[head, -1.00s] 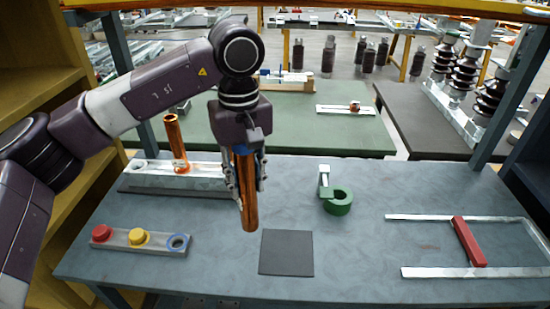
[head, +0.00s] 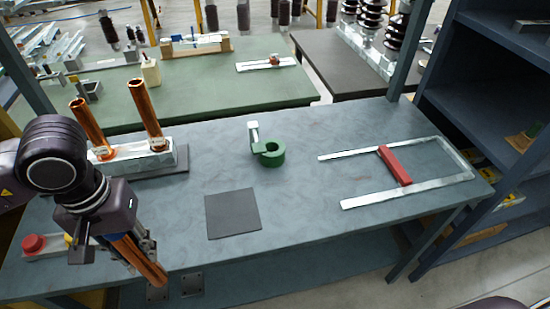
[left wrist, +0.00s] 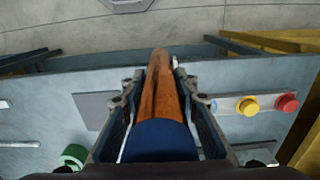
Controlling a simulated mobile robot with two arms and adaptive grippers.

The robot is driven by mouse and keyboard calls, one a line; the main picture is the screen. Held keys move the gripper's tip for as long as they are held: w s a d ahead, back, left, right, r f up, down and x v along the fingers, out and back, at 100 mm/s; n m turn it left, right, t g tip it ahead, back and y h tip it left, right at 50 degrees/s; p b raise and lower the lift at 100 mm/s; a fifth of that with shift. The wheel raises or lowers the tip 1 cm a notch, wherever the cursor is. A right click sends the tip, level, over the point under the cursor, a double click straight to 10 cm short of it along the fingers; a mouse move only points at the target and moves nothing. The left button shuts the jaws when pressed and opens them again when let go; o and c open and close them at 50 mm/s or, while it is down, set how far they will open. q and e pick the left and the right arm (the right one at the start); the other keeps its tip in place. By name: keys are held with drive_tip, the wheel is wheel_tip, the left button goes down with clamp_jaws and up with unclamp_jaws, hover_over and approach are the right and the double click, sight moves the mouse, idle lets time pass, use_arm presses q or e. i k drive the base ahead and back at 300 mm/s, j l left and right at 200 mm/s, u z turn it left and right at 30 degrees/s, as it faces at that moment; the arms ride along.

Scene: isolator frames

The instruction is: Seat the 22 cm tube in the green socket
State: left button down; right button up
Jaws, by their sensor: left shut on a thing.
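My left gripper (head: 140,255) is shut on a copper tube (head: 150,272), near the table's front left edge. The tube slants down to the right in the head view. In the left wrist view the held tube (left wrist: 161,90) lies between both fingers, with a blue part (left wrist: 158,141) nearest the camera. The green socket (head: 270,158) is a ring with a pale upright bracket, standing at the middle back of the table, well apart from the tube. It shows partly in the left wrist view (left wrist: 72,157). I cannot tell the tube's length. My right gripper is not in view.
Two copper tubes (head: 146,112) stand in a metal rack (head: 152,160) at the back left. A button panel (head: 45,243) is partly behind my left arm. A dark square mat (head: 232,213) lies mid-table. A metal frame with a red bar (head: 395,165) lies right. Bare table surrounds the socket.

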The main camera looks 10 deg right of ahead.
sight(316, 209)
drive_tip(key=z, duration=0.95)
drive_tip(key=i+j+z, duration=0.15)
drive_tip(key=j+z, duration=0.15)
drive_tip(key=i+j+z, duration=0.15)
drive_tip(key=j+z, duration=0.15)
drive_tip(key=j, duration=0.25)
drive_tip(key=i, duration=0.05)
